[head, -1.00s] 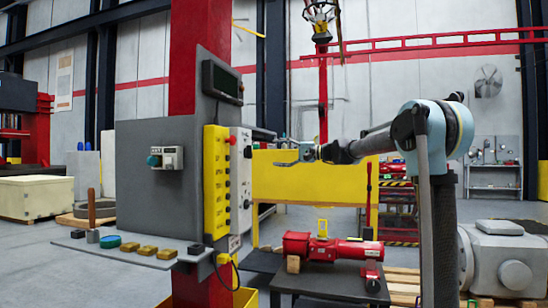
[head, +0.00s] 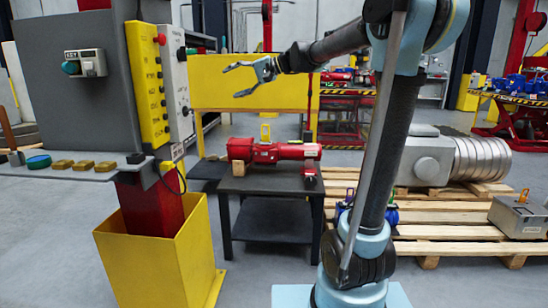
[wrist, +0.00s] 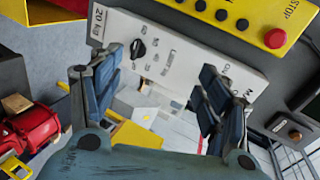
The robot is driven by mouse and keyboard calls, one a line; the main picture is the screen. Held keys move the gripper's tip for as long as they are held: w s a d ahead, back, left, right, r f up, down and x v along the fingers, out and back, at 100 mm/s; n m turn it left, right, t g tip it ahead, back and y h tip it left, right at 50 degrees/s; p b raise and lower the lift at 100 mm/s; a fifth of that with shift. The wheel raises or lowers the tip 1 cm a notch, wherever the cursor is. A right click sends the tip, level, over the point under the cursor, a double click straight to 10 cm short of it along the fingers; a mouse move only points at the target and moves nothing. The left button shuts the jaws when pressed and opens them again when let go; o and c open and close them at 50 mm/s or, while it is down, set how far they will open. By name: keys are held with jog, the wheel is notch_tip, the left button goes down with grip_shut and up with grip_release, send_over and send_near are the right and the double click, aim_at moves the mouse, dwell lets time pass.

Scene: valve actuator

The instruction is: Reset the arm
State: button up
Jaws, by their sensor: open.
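My gripper (head: 254,77) is open and empty at the end of my outstretched arm, in mid-air in front of the yellow panel in the head view. Its two fingers (wrist: 155,95) are spread in the wrist view with nothing between them. Behind them is the white control panel (wrist: 165,50) with a black knob. The red valve actuator (head: 272,151) rests on a small dark table (head: 262,182), below and beyond my gripper in the head view. It also shows at the left of the wrist view (wrist: 30,130).
A yellow button box (head: 147,85) and the white control panel (head: 177,82) stand left of my gripper on a grey board. A yellow bin (head: 165,265) is below. A wooden pallet (head: 450,232) with grey machinery (head: 425,157) lies to the right. Air around my gripper looks clear.

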jog(key=s+d+f+h, duration=0.7)
jog(key=s+d+f, duration=0.9)
jog(key=f, duration=0.4)
jog(key=s+d+f+h, duration=0.6)
jog(key=s+d+f, duration=1)
jog(key=f, duration=0.4)
jog(key=shift+d+f+h, duration=0.3)
jog(key=shift+d+h, duration=0.1)
jog(key=shift+d, duration=0.5)
